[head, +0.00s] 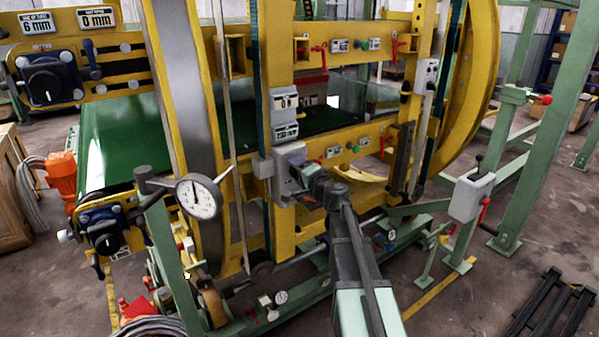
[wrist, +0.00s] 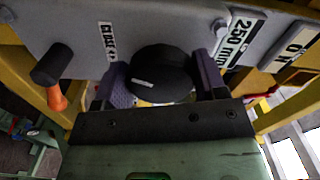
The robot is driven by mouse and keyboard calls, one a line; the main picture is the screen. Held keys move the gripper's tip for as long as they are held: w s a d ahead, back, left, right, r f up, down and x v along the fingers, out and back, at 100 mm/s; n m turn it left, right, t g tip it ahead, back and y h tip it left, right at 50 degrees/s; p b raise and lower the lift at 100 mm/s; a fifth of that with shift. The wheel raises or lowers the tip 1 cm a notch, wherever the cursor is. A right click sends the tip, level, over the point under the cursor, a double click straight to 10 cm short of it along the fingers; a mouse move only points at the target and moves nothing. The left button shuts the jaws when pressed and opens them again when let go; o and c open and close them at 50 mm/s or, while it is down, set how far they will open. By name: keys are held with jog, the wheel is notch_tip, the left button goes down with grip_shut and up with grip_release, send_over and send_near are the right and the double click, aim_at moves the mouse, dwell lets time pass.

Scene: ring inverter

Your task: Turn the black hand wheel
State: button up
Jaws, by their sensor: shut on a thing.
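The black hand wheel (wrist: 162,76) is a round dark knob with a small white mark on its face. It sits against a grey housing (wrist: 150,25) in the wrist view. My gripper (wrist: 163,88) has one purple-grey finger on each side of the wheel and is shut on it. In the head view my gripper (head: 306,178) is at the grey box (head: 287,160) on the yellow upright. There the wheel is hidden or too small to make out.
A black lever with an orange part (wrist: 55,75) sticks out left of the wheel. A "250 mm" label (wrist: 238,40) is on the right. A dial gauge (head: 199,198) stands left of my arm, and a yellow upright (head: 277,90) rises behind my gripper.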

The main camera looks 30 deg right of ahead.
jog(key=m, duration=0.5)
jog(key=shift+m, duration=0.3)
jog(key=m, duration=0.6)
jog(key=shift+r, duration=0.15)
jog(key=m, duration=0.5)
jog(key=shift+d+m, duration=0.1)
jog(key=shift+m, duration=0.2)
jog(key=m, duration=0.5)
jog(key=shift+d+m, duration=0.1)
jog(key=shift+m, duration=0.2)
jog(key=o, duration=0.9)
jog(key=shift+o, duration=0.2)
